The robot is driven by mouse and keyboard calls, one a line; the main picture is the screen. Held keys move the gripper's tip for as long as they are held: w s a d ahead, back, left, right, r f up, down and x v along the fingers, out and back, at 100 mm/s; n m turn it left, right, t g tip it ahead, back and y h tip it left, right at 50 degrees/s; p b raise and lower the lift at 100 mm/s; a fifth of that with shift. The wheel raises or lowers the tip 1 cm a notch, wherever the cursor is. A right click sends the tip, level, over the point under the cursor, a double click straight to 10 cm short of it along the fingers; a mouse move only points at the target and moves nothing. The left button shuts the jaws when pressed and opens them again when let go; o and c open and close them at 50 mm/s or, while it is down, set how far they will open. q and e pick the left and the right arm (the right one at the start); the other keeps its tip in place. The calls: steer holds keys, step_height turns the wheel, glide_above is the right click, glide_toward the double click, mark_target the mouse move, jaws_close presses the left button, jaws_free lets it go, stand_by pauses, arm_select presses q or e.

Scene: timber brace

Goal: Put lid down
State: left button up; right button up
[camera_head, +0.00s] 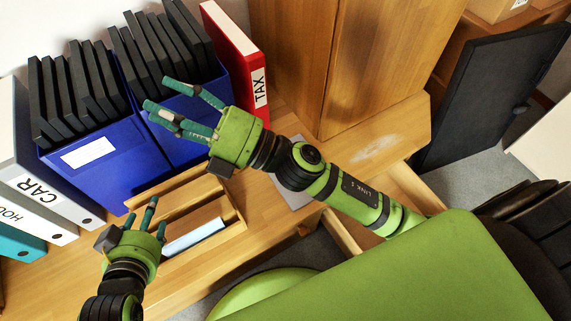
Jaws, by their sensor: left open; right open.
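A small wooden box (238,222) stands on the desk, with a pale blue-white item (195,237) inside. A light wooden panel (180,188) rises along its back edge, in front of the blue file boxes; it looks like the lid standing up, though I cannot be sure. My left gripper (141,214) is open at the box's left end, fingers pointing up the picture, and hides that end. I cannot tell if it touches the box. My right gripper (180,106) is open and empty above the panel, in front of the blue file boxes, fingers pointing left.
Blue file boxes (115,178) with black folders stand behind the wooden box. A red TAX binder (240,55) stands right of them, white binders (40,190) to the left. A wooden cabinet (300,60) is at the back. The desk (215,268) is bare in front of the box.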

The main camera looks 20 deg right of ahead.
steer(key=w+d+f+m+t+h, duration=0.3)
steer(key=d+f+m+h, duration=0.95)
steer(key=m, duration=0.65)
steer(key=s+d+f+m+g+h, duration=0.3)
steer(key=s+f+m+g+h, duration=0.1)
steer(key=s+f, duration=0.3)
steer(key=shift+s+d+f+g, duration=0.3)
steer(key=shift+f+g, duration=0.5)
steer(key=shift+f, duration=0.05)
